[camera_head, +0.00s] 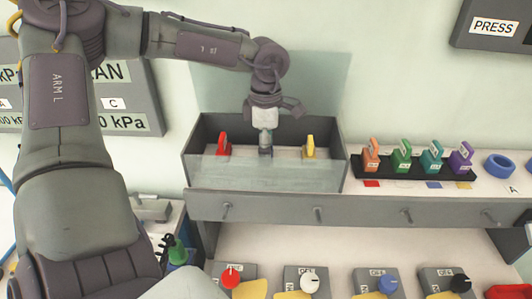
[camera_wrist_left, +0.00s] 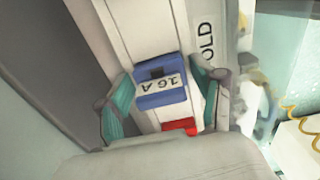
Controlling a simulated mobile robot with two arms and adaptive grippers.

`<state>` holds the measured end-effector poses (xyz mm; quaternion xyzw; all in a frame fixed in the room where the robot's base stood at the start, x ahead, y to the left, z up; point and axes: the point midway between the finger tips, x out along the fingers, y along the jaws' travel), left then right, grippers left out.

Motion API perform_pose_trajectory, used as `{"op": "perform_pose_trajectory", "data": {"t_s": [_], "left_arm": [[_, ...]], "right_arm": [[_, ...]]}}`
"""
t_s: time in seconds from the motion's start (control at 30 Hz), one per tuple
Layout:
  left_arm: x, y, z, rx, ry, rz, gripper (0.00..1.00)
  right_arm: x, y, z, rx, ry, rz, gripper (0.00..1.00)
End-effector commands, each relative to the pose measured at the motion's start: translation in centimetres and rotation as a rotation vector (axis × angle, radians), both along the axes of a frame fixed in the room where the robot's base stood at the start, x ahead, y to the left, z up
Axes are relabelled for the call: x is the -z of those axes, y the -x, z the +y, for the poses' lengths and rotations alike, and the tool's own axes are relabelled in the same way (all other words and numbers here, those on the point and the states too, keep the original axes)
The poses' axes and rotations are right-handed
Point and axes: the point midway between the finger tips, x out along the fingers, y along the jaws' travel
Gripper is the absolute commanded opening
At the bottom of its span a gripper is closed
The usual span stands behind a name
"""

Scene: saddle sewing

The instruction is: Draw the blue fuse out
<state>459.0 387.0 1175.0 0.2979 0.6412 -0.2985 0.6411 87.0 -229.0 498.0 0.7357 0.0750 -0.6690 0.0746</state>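The blue fuse (camera_wrist_left: 162,93), marked 16 A, sits in a pale strip in the left wrist view. My left gripper (camera_wrist_left: 163,74) has its teal-padded fingers on either side of it, apart, with narrow gaps showing. In the head view my left gripper (camera_head: 266,143) points down into the middle of a grey open box (camera_head: 199,133) and hides the blue fuse. A red fuse (camera_head: 224,145) stands to its left and a yellow fuse (camera_head: 309,147) to its right. My right gripper is not in view.
The box has a clear front panel (camera_head: 245,175) and a raised clear lid (camera_head: 325,80). Right of it, a black rack (camera_head: 417,173) holds orange, green, teal and purple fuses. A blue ring (camera_head: 499,166) lies further right. Several knobs line the lower shelf.

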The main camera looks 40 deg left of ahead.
Motion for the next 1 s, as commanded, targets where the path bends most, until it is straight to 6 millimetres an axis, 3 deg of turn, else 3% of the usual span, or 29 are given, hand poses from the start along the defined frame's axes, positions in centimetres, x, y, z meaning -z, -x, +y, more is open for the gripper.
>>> {"op": "perform_pose_trajectory", "data": {"t_s": [0.03, 0.3, 1.0], "left_arm": [[0.0, 0.0, 0.0, 0.000, 0.000, 0.000, 0.53], [0.0, 0.0, 0.0, 0.000, 0.001, -0.001, 0.10], [-1.8, -0.1, 0.0, 0.000, 0.000, -0.003, 0.10]], "right_arm": [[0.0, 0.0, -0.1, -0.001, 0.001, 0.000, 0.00], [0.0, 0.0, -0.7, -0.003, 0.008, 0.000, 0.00], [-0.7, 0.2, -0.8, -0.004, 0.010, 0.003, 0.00]]}}
